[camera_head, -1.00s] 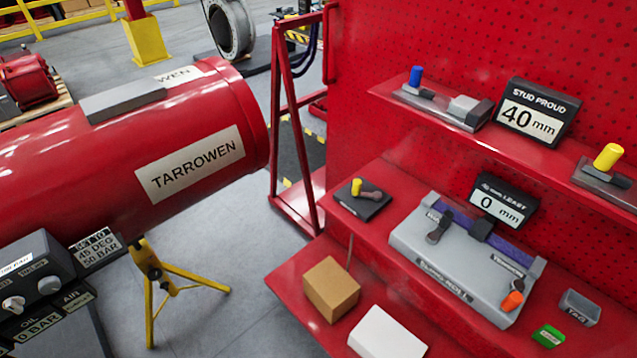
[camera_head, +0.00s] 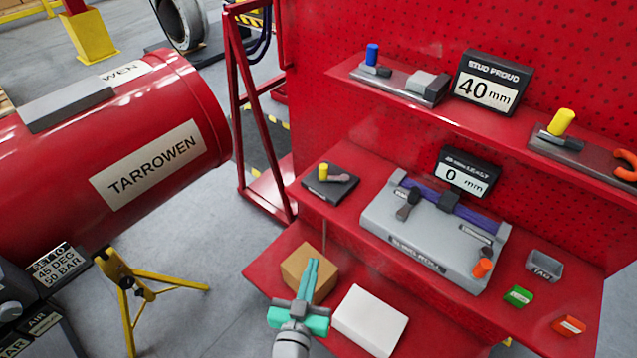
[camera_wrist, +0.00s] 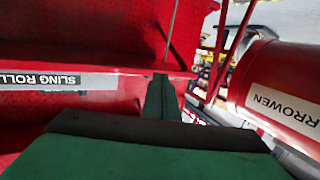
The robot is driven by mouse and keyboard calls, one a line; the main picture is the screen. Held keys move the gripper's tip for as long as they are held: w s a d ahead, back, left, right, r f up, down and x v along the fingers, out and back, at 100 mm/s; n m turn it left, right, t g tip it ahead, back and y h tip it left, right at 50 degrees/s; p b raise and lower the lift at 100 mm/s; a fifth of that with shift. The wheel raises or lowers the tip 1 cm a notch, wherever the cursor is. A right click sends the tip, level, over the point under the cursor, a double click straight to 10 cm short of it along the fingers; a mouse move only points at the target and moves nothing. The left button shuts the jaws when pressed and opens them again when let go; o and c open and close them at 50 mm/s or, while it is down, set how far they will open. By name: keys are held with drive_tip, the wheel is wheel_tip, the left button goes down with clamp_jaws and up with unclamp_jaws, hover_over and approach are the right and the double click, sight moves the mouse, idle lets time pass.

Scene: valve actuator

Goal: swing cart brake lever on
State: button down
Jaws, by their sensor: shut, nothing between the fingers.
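No label in view reads as a cart brake, so I cannot tell for sure which lever it is. A small black plate (camera_head: 330,188) at the left end of the middle shelf carries a short lever (camera_head: 339,179) beside a yellow knob (camera_head: 323,171). A grey box (camera_head: 420,240) on the same shelf has a dark lever (camera_head: 407,204) and an orange-tipped lever (camera_head: 482,266). My teal gripper (camera_head: 313,264) is shut and empty, in front of the cardboard box and below the black plate. Its fingers (camera_wrist: 161,82) show dark in the wrist view, with no lever visible there.
A cardboard box (camera_head: 296,262) and a white box (camera_head: 369,320) lie on the lower shelf near my gripper. A grey tray (camera_head: 544,265) stands right of the grey box. A red cylinder (camera_head: 110,145) and yellow stand (camera_head: 125,280) are at left. The wrist view shows a sling roll label (camera_wrist: 45,80).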

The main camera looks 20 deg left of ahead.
drive_tip(key=m+t+h, duration=0.1)
drive_tip(key=m+t, duration=0.1)
approach(323, 174)
drive_tip(key=w, duration=0.6)
drive_tip(key=shift+w+a+r, duration=0.2)
drive_tip(key=shift+w+a, duration=0.05)
drive_tip(key=shift+w+h, duration=0.1)
drive_tip(key=shift+h, duration=0.2)
